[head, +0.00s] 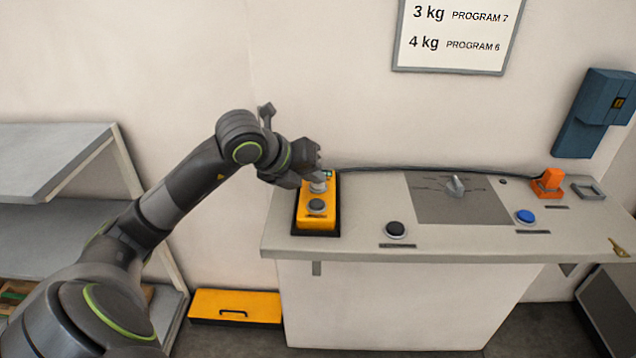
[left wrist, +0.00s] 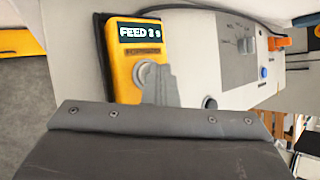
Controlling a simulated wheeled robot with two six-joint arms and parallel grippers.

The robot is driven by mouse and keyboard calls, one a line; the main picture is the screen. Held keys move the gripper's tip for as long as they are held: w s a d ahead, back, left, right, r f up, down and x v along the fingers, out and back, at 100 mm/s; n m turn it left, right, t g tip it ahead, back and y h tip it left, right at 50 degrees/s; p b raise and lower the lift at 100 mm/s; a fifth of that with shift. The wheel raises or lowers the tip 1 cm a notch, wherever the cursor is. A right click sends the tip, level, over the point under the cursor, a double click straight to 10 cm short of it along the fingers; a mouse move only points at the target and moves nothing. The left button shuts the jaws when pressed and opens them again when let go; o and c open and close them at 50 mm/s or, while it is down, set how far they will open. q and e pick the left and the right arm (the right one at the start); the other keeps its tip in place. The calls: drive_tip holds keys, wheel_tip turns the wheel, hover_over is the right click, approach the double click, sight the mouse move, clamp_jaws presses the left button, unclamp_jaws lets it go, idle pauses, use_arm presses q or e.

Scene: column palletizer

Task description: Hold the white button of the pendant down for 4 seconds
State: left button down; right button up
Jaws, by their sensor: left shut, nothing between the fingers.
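The yellow pendant (head: 332,222) lies in a black holder at the left end of the grey counter. It carries a white button (head: 318,188) and a dark button (head: 317,206). In the left wrist view, the pendant (left wrist: 124,88) has a lit display (left wrist: 141,32) reading "FEED" and blurred characters. My left gripper (head: 320,176) is shut and empty over the pendant's upper part. In the left wrist view, its fingertips (left wrist: 159,72) overlap the right edge of the white button (left wrist: 139,75). I cannot tell whether they press it. My right gripper is out of view.
The counter (head: 360,200) also has a black button (head: 396,229), a grey knob (head: 455,186), a blue button (head: 525,216) and an orange part (head: 547,182). A dark cable (head: 420,168) runs along its back. A shelf (head: 60,160) stands left.

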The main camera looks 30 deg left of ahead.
sight(313, 187)
use_arm(q)
drive_tip(key=shift+r, duration=0.1)
idle(0.7)
drive_tip(key=shift+r+p, duration=0.4)
drive_tip(key=shift+r, duration=0.3)
drive_tip(key=shift+r, duration=0.1)
drive_tip(key=shift+r+p, duration=1.6)
drive_tip(key=shift+r, duration=0.85)
drive_tip(key=shift+f, duration=0.1)
